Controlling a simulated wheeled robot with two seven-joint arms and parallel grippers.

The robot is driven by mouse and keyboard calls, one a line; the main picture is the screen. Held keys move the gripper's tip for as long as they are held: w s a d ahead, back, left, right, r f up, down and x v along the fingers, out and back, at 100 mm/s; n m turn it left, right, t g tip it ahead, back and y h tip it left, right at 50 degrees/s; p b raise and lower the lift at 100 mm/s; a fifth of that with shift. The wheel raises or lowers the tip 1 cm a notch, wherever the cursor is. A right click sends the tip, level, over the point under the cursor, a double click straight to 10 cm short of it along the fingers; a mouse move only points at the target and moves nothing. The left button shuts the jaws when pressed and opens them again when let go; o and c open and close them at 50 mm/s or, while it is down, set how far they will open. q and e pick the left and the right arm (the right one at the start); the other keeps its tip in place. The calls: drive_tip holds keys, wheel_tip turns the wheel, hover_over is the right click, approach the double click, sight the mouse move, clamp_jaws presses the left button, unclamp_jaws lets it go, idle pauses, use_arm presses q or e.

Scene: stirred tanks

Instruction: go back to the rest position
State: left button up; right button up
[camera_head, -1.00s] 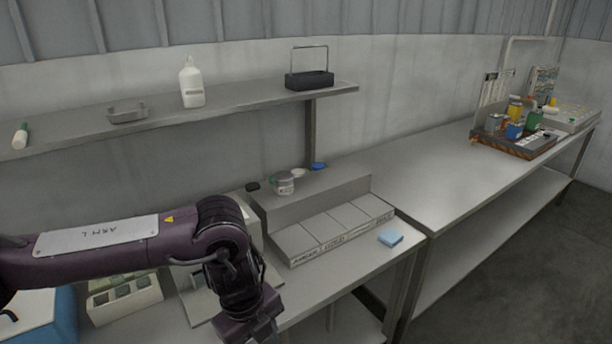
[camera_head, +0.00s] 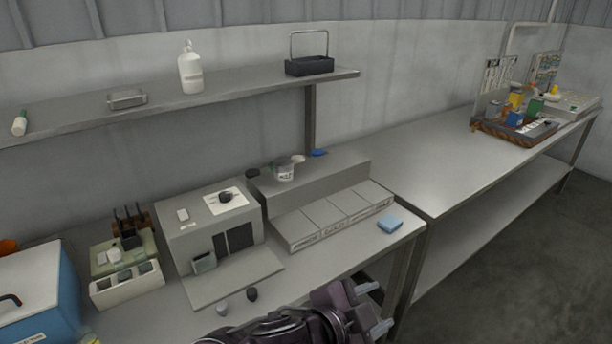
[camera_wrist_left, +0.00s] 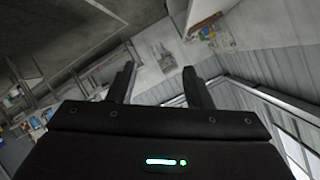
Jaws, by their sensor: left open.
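My left gripper (camera_head: 374,308) is at the bottom edge of the head view, in front of the bench. Its two fingers point to the right and stand apart with nothing between them. In the left wrist view the open fingers (camera_wrist_left: 159,70) also show empty, with the room tilted and far behind them. My right gripper is in neither view.
The near bench holds a grey device (camera_head: 212,245), a stepped rack (camera_head: 335,215), a light blue block (camera_head: 390,223) and a blue box (camera_head: 38,295). A shelf (camera_head: 240,95) hangs above. A second bench (camera_head: 440,175) on the right is mostly clear.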

use_arm(q)
drive_tip(key=s+a+f+n+g+y, duration=0.1)
drive_tip(key=a+f+n+y, duration=0.4)
drive_tip(key=a, duration=0.6)
drive_tip(key=s+a+f+n+y, duration=0.1)
drive_tip(key=a+f+n+y, duration=0.2)
drive_tip(key=a+f+n, duration=0.55)
drive_tip(key=s+a+f+n+g+y, duration=0.2)
drive_tip(key=s+a+f+g, duration=0.2)
drive_tip(key=s+a, duration=0.55)
wheel_tip(320, 180, down, 29)
drive_tip(key=s+a+g, duration=0.1)
drive_tip(key=s+a+f, duration=0.2)
drive_tip(key=s+f, duration=0.7)
drive_tip(key=s+a+f+g, duration=0.1)
drive_tip(key=s+f, duration=0.8)
drive_tip(key=s, duration=0.1)
drive_tip(key=shift+s+a, duration=0.3)
drive_tip(key=shift+a, duration=0.05)
